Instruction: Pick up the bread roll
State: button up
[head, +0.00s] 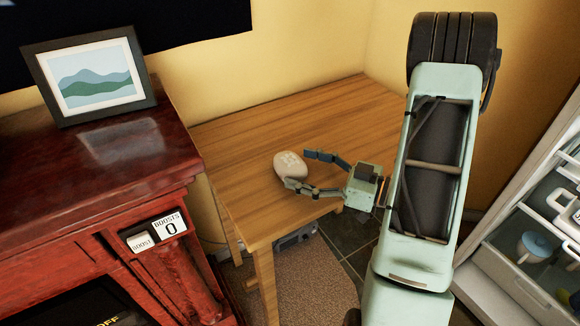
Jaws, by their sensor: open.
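The bread roll (288,165) is a pale, rounded, whitish-beige thing with lighter marks on top. It lies on the wooden table (335,118), near the table's left front part. My gripper (296,170) reaches in from the right, with its fingers open. One finger extends behind the roll on its right side, and the other passes along its front. The roll sits at the fingertips, partly between them. The near finger hides a little of the roll's lower edge. I cannot tell whether either finger touches it.
A dark red cabinet (150,150) stands left of the table and holds a framed mountain picture (92,78). A white shelf unit (515,265) with dishes is at the right. Yellow walls close off the back. The rear of the tabletop is clear.

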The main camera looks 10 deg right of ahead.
aim_at(290, 165)
jog(key=x, duration=0.3)
jog(key=shift+w+a, duration=0.1)
jog(key=shift+a, duration=0.15)
jog(key=c, duration=1.2)
